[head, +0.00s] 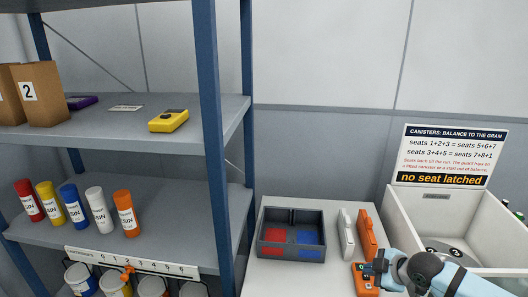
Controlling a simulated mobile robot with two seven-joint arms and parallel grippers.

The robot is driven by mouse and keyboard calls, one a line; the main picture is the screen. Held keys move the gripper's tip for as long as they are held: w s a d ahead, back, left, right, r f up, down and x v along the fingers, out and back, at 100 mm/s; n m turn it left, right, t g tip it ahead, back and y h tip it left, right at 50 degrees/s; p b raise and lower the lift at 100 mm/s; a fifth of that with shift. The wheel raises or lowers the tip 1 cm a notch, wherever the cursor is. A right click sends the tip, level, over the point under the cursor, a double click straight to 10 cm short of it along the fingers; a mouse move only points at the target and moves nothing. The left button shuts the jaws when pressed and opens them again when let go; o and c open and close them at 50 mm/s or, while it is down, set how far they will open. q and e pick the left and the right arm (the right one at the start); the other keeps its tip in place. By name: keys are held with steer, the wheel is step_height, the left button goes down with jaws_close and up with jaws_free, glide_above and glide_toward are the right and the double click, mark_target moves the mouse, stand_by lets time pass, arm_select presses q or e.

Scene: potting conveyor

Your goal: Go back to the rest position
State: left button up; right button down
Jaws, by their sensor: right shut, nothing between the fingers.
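My right gripper (374,268) comes in from the lower right, with its blue arm behind it. Its fingers are shut and empty, in front of or just above an orange handheld device (364,286) on the white bench (335,283). I cannot tell whether the fingers touch the device. My left gripper is not in view.
A shelf rack with a blue post (209,120) stands at left, holding several canisters and a yellow device (169,121). A divided tray (265,251), white and orange upright objects (367,232) and a white box (396,214) with a sign (447,155) are near the gripper.

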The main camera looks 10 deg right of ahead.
steer(key=s+a+f+m+t+y+p, duration=0.1)
steer(key=s+a+f+m+p, duration=0.4)
steer(key=s+a, duration=0.65)
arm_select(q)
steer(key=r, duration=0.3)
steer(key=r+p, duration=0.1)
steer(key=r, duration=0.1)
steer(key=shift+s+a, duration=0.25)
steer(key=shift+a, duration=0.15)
arm_select(e)
steer(key=s+a+f+m+t+h, duration=0.1)
steer(key=s+a+m, duration=0.1)
steer(key=s, duration=0.5)
steer(key=s+a+f+m+h, duration=0.1)
steer(key=s+a+f+m, duration=0.1)
steer(key=s+m, duration=0.2)
steer(key=s, duration=0.3)
steer(key=shift+s+f+t, duration=0.25)
steer(key=shift+t, duration=0.15)
